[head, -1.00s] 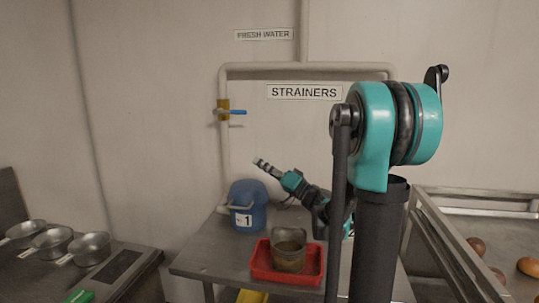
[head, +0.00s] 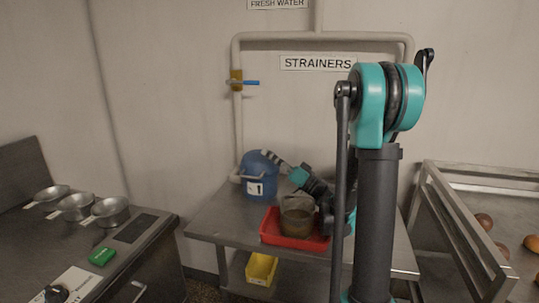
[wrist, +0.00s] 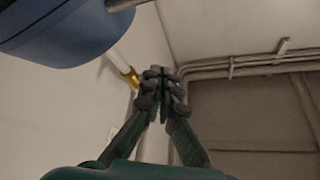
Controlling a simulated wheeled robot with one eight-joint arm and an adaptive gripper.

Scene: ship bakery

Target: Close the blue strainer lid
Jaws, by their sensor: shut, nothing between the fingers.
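The blue strainer (head: 259,190), labelled 1, stands upright at the back left of the steel table. Its rounded blue top (head: 253,160) shows beside my gripper; I cannot tell how far the lid is open. My gripper (head: 266,154) is shut and empty, its fingertips overlapping the strainer's top in the head view; whether they touch is unclear. In the wrist view the shut fingers (wrist: 161,78) point upward, and a blue rounded part of the strainer (wrist: 65,30) fills the upper left, apart from the fingers.
A red tray (head: 285,242) holding a brownish translucent container (head: 297,222) sits in front of the strainer. A pipe with a blue-handled valve (head: 250,83) runs along the wall behind. A yellow bin (head: 261,268) is below. A counter with several pans (head: 110,211) stands left.

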